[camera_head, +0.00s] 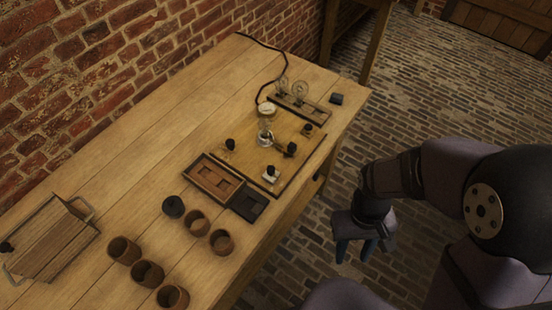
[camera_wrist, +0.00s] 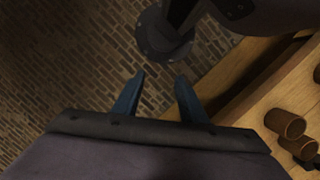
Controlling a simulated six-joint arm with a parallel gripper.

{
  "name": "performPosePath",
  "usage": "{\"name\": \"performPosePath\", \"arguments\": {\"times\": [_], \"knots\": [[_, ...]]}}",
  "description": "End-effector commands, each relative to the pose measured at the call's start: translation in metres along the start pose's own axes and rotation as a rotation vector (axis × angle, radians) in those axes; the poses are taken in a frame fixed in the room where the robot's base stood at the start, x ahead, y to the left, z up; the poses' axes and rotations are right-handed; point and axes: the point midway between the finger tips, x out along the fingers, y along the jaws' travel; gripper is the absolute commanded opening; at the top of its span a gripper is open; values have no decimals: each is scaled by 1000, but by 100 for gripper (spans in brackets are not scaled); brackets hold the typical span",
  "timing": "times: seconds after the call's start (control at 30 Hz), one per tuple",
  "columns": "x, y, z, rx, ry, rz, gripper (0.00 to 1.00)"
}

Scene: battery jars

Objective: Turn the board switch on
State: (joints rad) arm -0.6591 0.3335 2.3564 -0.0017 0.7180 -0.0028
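The wooden board (camera_head: 250,151) lies on the table near its right edge. It carries a glass piece with a pale cap (camera_head: 266,125) and several small dark-knobbed fittings. A dark lever-like fitting (camera_head: 290,149) near the board's right side may be the switch; its position is too small to tell. A fitting with a white base (camera_head: 271,174) sits near the front of the board. My gripper (camera_head: 355,249) hangs beyond the table's right edge, over the brick floor, apart from the board. In the wrist view my gripper (camera_wrist: 158,92) has its two blue fingers apart with nothing between them.
A compartmented wooden tray (camera_head: 212,179) and a dark tray (camera_head: 248,203) adjoin the board's front. Several clay jars (camera_head: 147,273) stand on the table's near part. A wooden carrier with handles (camera_head: 50,240) is at left. A rack with round glass pieces (camera_head: 299,106) stands behind the board.

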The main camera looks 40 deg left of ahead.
Motion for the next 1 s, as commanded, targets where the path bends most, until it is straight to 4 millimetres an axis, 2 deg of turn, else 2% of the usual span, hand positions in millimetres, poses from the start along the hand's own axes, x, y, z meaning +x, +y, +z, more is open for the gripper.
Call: {"name": "performPosePath", "arguments": {"times": [0.03, 0.2, 0.3, 0.43, 0.57, 0.63, 0.7, 0.8, 1.0], "knots": [[-3, -18, -19, -72, -3, 20, 39], [-4, -79, -84, -235, 27, 63, 39], [-7, -114, -119, -282, 58, 74, 39], [-18, -149, -166, -282, 118, 71, 39], [-49, -169, -214, -222, 203, 46, 39], [-76, -179, -235, -186, 258, 27, 39], [-101, -187, -249, -148, 301, 10, 39], [-127, -193, -259, -79, 328, -10, 39], [-122, -186, -244, 57, 265, -7, 39]]}}
